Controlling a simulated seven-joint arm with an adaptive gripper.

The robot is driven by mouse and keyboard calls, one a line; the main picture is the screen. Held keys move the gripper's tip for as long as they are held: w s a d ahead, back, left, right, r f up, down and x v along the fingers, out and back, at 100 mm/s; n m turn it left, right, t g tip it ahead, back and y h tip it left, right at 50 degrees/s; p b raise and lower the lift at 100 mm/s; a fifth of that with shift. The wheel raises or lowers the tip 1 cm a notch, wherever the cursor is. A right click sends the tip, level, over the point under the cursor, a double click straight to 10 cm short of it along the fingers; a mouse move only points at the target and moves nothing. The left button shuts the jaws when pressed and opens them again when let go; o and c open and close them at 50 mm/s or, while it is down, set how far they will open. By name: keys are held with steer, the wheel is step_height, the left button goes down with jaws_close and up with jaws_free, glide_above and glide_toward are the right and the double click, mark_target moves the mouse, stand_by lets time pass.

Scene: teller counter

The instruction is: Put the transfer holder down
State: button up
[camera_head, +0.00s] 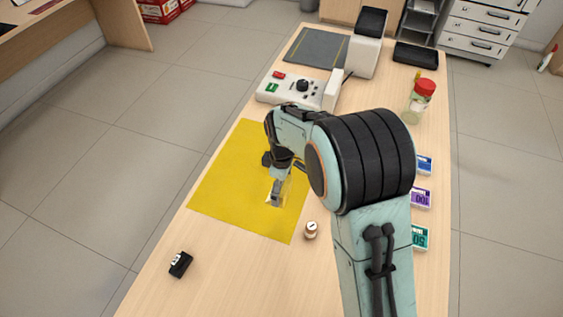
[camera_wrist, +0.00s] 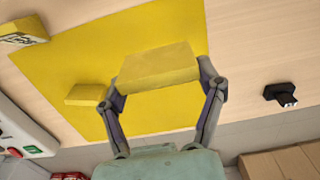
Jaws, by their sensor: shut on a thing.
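My gripper (camera_head: 275,198) points down over the yellow mat (camera_head: 225,188), near its right part. In the wrist view (camera_wrist: 160,80) its two fingers are shut on a yellow-looking block, which I take for the transfer holder (camera_wrist: 158,66). Only a small pale part of it shows in the head view (camera_head: 270,200); my arm and fingers cover the rest. It is over the mat, and I cannot tell whether it touches it. A smaller yellow block (camera_wrist: 87,94) is beside the left finger in the wrist view, apart from the held one.
A control box (camera_head: 290,91) stands behind the mat. A red-lidded jar (camera_head: 421,100) and several coloured packs (camera_head: 421,197) line the right side. A small white-topped jar (camera_head: 310,230) is near the mat's front right corner. A black stamp-like object (camera_head: 180,265) lies at the front left.

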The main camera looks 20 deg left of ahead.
steer(key=w+a+f, duration=0.1)
steer(key=f, duration=0.1)
steer(key=w+a+f, duration=0.1)
steer(key=w+f, duration=0.1)
steer(key=w+a+f, duration=0.1)
steer(key=f, duration=0.1)
steer(key=shift+w+a, duration=0.15)
steer(key=shift+w, duration=0.1)
steer(key=shift+w+a+f, duration=0.1)
steer(key=shift+w+f, duration=0.05)
steer(key=shift+f, duration=1.55)
steer(key=shift+f, duration=0.1)
steer(key=o, duration=1.2)
steer(key=shift+f, duration=0.1)
steer(key=shift+c, duration=0.2)
step_height(320, 180, up, 12)
steer(key=shift+r, duration=0.2)
